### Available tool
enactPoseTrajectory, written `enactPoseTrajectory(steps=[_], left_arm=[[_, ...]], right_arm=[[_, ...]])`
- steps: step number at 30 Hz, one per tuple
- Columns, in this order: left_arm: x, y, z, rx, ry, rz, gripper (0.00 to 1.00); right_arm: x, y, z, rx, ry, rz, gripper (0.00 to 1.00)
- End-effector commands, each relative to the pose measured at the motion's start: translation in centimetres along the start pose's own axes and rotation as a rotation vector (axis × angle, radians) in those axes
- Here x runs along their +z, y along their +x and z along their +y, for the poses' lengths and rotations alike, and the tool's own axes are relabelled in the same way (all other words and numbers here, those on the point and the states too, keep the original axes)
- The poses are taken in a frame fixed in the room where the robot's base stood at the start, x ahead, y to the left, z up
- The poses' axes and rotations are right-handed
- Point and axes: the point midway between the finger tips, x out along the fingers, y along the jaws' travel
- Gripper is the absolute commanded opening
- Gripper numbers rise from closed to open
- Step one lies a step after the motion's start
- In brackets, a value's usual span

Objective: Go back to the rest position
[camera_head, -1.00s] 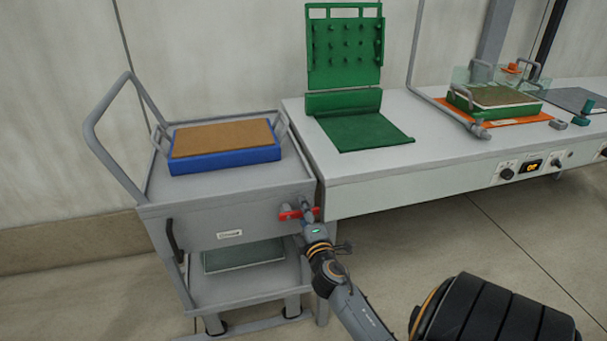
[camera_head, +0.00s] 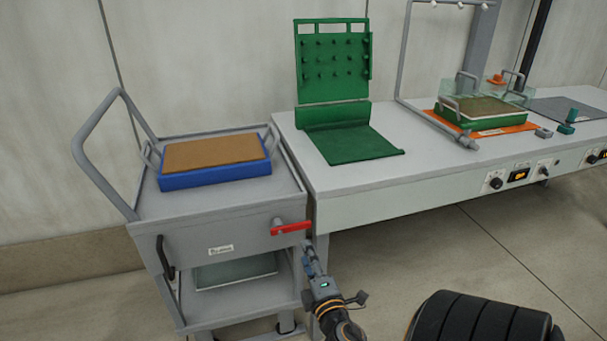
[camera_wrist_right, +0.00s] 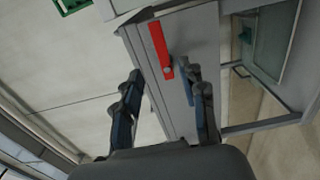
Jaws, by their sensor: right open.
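My right gripper (camera_head: 310,257) is below and just right of the red lever (camera_head: 291,228) on the front of the grey cart (camera_head: 235,242). In the right wrist view its two fingers (camera_wrist_right: 160,100) are spread apart with nothing between them. The red lever (camera_wrist_right: 161,50) lies beyond the fingertips there, apart from them. In the head view the lever lies about level. My left gripper is not in either view.
A blue tray with a brown top (camera_head: 215,182) sits on the cart. The workbench (camera_head: 380,188) to the right carries a green pegboard stand (camera_head: 335,62) and a green box on an orange mat (camera_head: 500,130).

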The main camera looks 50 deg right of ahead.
Motion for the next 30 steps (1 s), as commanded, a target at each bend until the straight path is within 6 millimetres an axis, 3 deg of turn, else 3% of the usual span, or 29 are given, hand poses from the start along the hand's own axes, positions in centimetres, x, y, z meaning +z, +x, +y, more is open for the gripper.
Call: enactPoseTrajectory(steps=[23, 26, 29, 30], left_arm=[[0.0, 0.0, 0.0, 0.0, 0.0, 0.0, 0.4], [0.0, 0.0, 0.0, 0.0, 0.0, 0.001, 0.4], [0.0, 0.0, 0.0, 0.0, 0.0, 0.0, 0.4], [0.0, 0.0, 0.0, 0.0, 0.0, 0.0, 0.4]], right_arm=[[-0.1, -0.6, -0.4, -0.008, 0.01, 0.001, 0.41], [-1.0, -0.6, -2.6, -0.063, 0.092, 0.004, 0.41], [-2.9, -1.0, -7.6, -0.19, 0.252, -0.001, 0.41], [-3.9, -1.5, -10.1, -0.26, 0.325, -0.009, 0.41]])
